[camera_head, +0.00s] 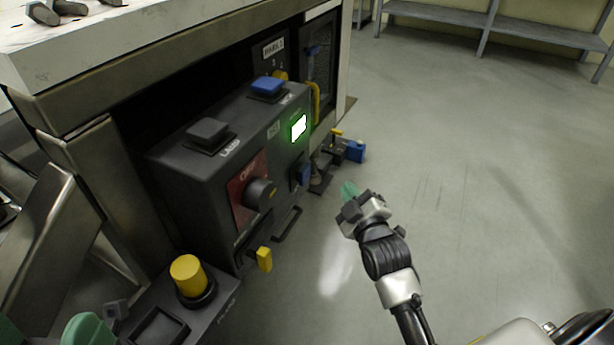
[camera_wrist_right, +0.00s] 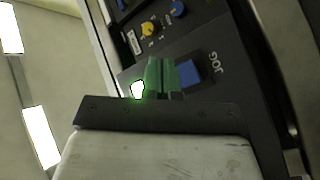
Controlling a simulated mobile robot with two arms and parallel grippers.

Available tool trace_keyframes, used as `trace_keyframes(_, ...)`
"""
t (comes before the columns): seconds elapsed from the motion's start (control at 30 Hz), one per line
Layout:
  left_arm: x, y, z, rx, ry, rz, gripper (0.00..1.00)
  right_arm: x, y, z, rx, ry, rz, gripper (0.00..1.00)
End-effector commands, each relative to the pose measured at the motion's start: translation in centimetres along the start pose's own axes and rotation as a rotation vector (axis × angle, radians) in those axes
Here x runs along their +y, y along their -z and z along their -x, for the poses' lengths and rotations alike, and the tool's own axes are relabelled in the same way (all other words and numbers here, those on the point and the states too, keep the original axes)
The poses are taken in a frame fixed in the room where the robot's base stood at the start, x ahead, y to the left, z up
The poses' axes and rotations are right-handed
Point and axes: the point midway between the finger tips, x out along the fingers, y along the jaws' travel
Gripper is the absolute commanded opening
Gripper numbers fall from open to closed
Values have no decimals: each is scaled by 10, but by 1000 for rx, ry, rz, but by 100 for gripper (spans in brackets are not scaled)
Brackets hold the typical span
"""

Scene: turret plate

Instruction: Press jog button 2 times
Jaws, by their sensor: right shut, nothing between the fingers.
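The jog button (camera_head: 268,84) is a blue square cap on top of the dark control box. It also shows in the right wrist view as a blue square beside the JOG label (camera_wrist_right: 215,62). My right gripper (camera_head: 348,189) is shut and empty, in front of the box on its right side and apart from it in the head view. In the right wrist view its green fingertips (camera_wrist_right: 161,75) overlap the picture just left of the jog button; contact cannot be seen.
A yellow button (camera_head: 188,276) stands lower left. The machine's white top (camera_head: 100,45) overhangs. Open floor (camera_head: 480,160) lies right.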

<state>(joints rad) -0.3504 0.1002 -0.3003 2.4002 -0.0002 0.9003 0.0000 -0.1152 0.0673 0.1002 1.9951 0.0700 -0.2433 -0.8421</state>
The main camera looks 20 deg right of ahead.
Motion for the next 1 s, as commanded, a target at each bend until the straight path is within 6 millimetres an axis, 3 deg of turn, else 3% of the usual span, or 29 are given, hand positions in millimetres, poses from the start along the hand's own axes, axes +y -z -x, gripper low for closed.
trace_keyframes(0.23, 0, -4, 17, -1, 0, 0, 86, -20, 17, -25, 1, -1, -2, 0)
trace_keyframes(0.4, 0, -3, 11, -4, 0, 1, 86, -26, 27, -38, -1, 0, 0, 0)
trace_keyframes(1.0, 0, -2, 9, 0, 0, 0, 86, -32, 31, -44, 0, 1, 1, 0)
